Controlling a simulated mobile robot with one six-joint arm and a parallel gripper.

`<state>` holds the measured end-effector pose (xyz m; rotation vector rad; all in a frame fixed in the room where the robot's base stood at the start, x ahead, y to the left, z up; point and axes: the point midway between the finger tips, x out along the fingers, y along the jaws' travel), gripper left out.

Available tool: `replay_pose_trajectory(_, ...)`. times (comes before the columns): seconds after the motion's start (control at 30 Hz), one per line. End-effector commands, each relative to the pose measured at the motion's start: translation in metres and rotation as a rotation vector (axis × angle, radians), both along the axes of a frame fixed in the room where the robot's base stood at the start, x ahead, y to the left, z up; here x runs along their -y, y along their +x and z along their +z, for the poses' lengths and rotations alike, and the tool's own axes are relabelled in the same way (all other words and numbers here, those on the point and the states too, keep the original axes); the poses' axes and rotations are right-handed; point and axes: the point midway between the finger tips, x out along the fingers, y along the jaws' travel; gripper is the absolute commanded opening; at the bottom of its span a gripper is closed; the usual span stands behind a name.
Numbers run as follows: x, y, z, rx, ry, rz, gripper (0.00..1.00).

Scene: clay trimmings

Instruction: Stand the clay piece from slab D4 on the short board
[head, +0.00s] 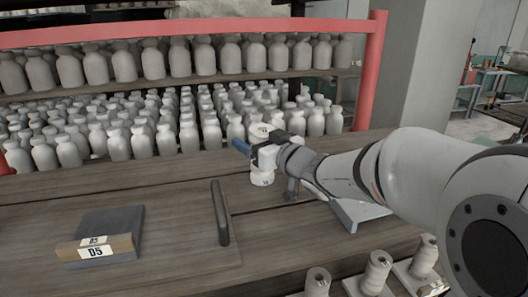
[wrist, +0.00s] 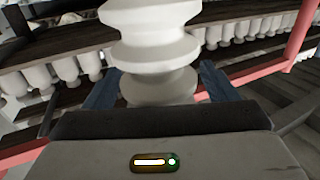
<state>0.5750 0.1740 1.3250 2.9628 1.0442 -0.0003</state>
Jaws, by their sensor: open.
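A white ridged clay piece (head: 262,178) stands upright on the wooden table in the middle of the head view, with small marked labels on it. In the wrist view the piece (wrist: 150,50) rises between the two blue fingers. My gripper (head: 250,150) is open around its upper part, one finger on each side, and hides some of it. In the wrist view a gap shows beside my gripper's right finger (wrist: 212,85); contact on the left is unclear. No D4 label is readable, and I cannot tell which surface is the short board.
A dark slab (head: 112,222) marked D5 lies empty at the left. A grey slab (head: 358,213) lies partly under my arm. Several spool-shaped pieces (head: 378,272) stand at front right. Bottle racks (head: 200,135) line the back.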

Motion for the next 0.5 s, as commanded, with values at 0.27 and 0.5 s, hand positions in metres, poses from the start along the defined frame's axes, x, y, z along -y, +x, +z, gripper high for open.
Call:
replay_pose_trajectory(0.27, 0.0002, 0.0003, -0.0001, 0.000, 0.000, -0.001, 0.73)
replay_pose_trajectory(0.5, 0.0007, 0.0003, -0.0001, 0.000, 0.000, -0.002, 0.53)
